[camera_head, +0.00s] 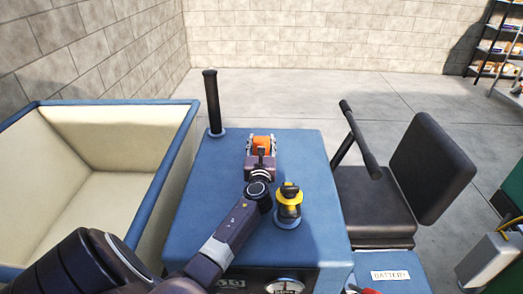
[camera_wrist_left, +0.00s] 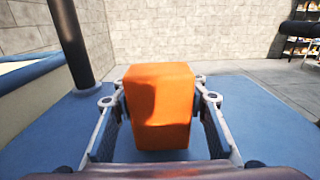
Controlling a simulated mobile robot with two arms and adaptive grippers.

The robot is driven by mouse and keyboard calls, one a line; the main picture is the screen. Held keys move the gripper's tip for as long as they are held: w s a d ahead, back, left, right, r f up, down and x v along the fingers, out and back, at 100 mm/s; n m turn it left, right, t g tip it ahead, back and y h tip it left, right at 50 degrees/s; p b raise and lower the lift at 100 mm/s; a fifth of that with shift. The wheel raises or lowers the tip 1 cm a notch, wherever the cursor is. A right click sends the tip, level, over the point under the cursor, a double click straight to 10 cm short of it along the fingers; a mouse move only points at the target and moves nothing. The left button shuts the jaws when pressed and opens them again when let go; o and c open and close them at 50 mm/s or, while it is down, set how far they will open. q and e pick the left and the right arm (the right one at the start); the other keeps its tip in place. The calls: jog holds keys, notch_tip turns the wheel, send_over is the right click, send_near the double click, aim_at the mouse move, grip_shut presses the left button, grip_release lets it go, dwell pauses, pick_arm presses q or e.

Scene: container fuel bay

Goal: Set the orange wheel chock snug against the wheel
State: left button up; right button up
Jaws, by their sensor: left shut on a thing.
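The orange wheel chock (camera_head: 262,140) is a small orange block held over the blue top of a vehicle in the head view. My left gripper (camera_head: 261,147) is shut on it, with one finger on each side. In the left wrist view the chock (camera_wrist_left: 160,108) fills the space between the fingers of my left gripper (camera_wrist_left: 160,112), and its face is partly shaded. I cannot tell whether its underside touches the blue top. No wheel shows in either view. My right gripper is not in view.
The blue top (camera_head: 215,185) carries a black post (camera_head: 212,100) and a yellow-and-black knob (camera_head: 289,200). A cream-lined blue bin (camera_head: 100,185) is at left. A black seat (camera_head: 375,200) and dark lever (camera_head: 360,140) are at right. Open concrete floor (camera_head: 300,95) lies beyond.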

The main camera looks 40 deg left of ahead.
pick_arm(q)
jog(key=shift+f+b, duration=0.3)
jog(key=shift+f, duration=0.9)
jog(key=o, duration=1.2)
jog(key=shift+f, duration=0.1)
jog(key=o, duration=0.4)
jog(key=shift+c, duration=0.2)
